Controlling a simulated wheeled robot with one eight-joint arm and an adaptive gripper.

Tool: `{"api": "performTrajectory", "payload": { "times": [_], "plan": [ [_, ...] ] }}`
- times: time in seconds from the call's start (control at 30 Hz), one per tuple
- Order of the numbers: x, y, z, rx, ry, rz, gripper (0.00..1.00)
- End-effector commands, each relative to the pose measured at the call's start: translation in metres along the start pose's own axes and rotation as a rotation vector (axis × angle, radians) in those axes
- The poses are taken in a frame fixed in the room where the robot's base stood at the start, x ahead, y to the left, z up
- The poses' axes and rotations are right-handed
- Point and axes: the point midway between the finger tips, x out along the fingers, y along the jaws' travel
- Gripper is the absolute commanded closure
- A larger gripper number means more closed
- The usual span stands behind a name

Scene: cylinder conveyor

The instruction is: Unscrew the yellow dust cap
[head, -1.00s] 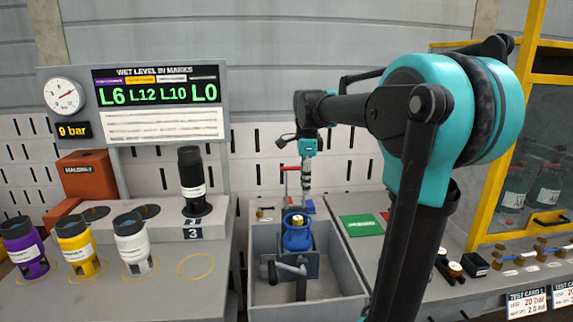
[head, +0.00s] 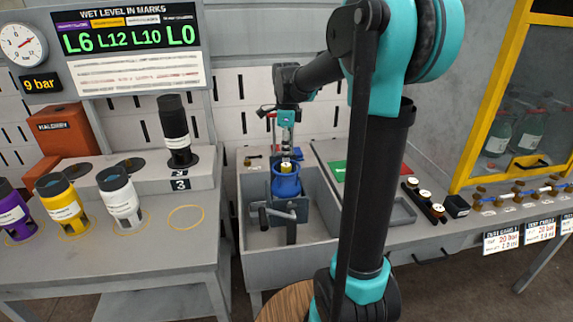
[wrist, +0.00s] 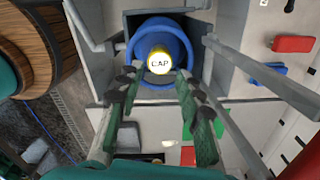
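The yellow dust cap (wrist: 159,63), with a pale top marked CAP, sits in the blue collar of the blue cylinder (wrist: 180,30). In the head view the cap (head: 288,165) is a small yellow patch on top of the cylinder (head: 286,185), which stands upright in a grey holder in a grey tray. My gripper (wrist: 157,80) is open and empty, its two fingers apart. In the wrist view the cap appears just beyond the fingertips, between their lines. In the head view my gripper (head: 286,156) is right above the cap; I cannot tell whether they touch.
The grey tray (head: 262,272) has raised walls around the holder. A grey clamp handle (head: 263,216) projects from the holder. Purple, yellow, white and black canisters stand on the left bench (head: 160,245). A green pad (head: 337,168) and small parts lie on the right bench.

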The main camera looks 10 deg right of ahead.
Motion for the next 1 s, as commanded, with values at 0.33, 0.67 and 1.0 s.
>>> {"api": "performTrajectory", "payload": {
  "times": [0.33,0.67,1.0],
  "plan": [
    [0.047,0.0,0.0,0.0,0.0,0.0,0.64],
    [0.055,0.0,0.0,0.0,0.0,0.0,0.64],
    [0.055,0.0,0.0,0.0,0.0,0.0,0.94]
  ]
}}
